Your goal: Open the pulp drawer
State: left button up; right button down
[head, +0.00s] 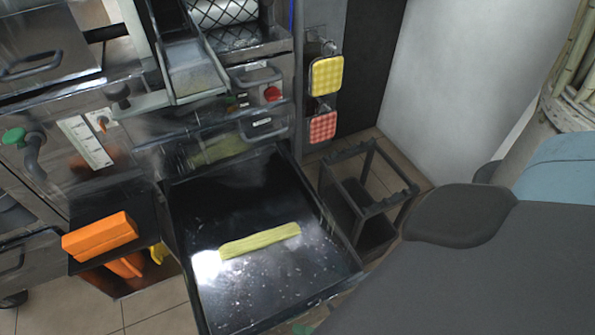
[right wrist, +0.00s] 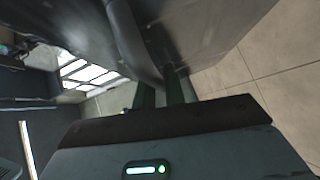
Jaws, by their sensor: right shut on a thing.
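The pulp drawer (head: 318,190), a wide black tray, stands pulled out from the lower front of the press. A yellow-green piece of crushed cane (head: 260,240) lies in it, with small crumbs around. My right gripper is at the drawer's front edge, mostly hidden in the head view behind my own grey arm; a bit of green shows at the bottom. In the right wrist view its green fingers (right wrist: 165,90) are shut on the drawer's handle (right wrist: 130,42), a dark curved bar; the exact contact is hard to see. My left gripper is not in view.
A black open-frame stand (head: 365,185) is close to the drawer's right side. Orange folded items (head: 100,235) sit on a dark shelf at left. Yellow (head: 326,76) and red checked pads (head: 322,127) hang behind. Tiled floor (head: 150,310) is free at lower left.

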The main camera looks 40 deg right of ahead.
jog(key=shift+s+a, duration=0.2)
jog(key=shift+s, duration=0.55)
jog(key=c, duration=1.7)
grip_release()
jog(key=shift+c, duration=0.2)
jog(key=shift+s, duration=0.1)
jog(key=p+v, duration=0.1)
jog(key=v, duration=0.6)
jog(key=shift+s+d, duration=0.15)
jog(key=shift+s, duration=0.15)
